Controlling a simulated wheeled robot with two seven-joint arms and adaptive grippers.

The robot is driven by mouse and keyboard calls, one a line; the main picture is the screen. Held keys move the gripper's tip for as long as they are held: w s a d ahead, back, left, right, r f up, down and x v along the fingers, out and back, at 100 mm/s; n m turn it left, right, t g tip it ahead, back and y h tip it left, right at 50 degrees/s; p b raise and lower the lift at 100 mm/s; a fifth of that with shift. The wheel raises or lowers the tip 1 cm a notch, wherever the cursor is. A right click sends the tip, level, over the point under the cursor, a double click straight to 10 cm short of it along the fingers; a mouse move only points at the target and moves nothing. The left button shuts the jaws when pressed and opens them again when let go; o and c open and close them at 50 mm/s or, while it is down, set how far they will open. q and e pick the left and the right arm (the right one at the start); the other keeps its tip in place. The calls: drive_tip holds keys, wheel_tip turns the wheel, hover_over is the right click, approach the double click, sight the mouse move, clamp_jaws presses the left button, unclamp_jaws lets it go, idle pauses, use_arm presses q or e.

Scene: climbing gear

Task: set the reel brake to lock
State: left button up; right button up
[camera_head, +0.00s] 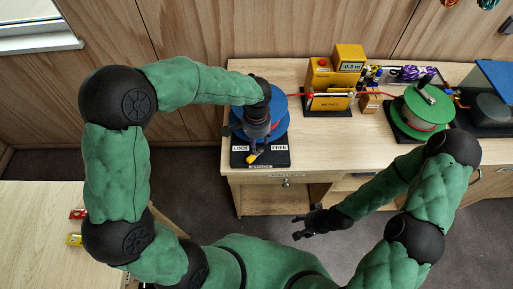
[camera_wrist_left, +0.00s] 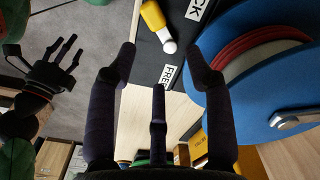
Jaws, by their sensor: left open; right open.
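The reel brake's yellow lever (camera_head: 252,158) is on the black base (camera_head: 270,162) in front of the blue reel (camera_head: 280,120). It lies near the LOCK label (camera_head: 240,148), with the FREE label (camera_head: 279,148) to the right. In the left wrist view, the yellow lever (camera_wrist_left: 152,15) has a white rounded end. I cannot tell its exact setting. My left gripper (camera_head: 256,146) is open above the base, partly hiding the reel. Its fingers (camera_wrist_left: 163,65) show apart and empty in the left wrist view. My right gripper (camera_head: 303,222) is open and empty before the bench.
A yellow meter box (camera_head: 347,66) stands right of the blue reel. A red rope (camera_head: 378,92) runs toward a green reel (camera_head: 421,112). A black device with a blue panel (camera_head: 497,78) is at the far right. Another table (camera_head: 35,215) is at the left.

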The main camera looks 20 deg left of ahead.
use_arm(q)
drive_tip(key=shift+r, duration=2.3)
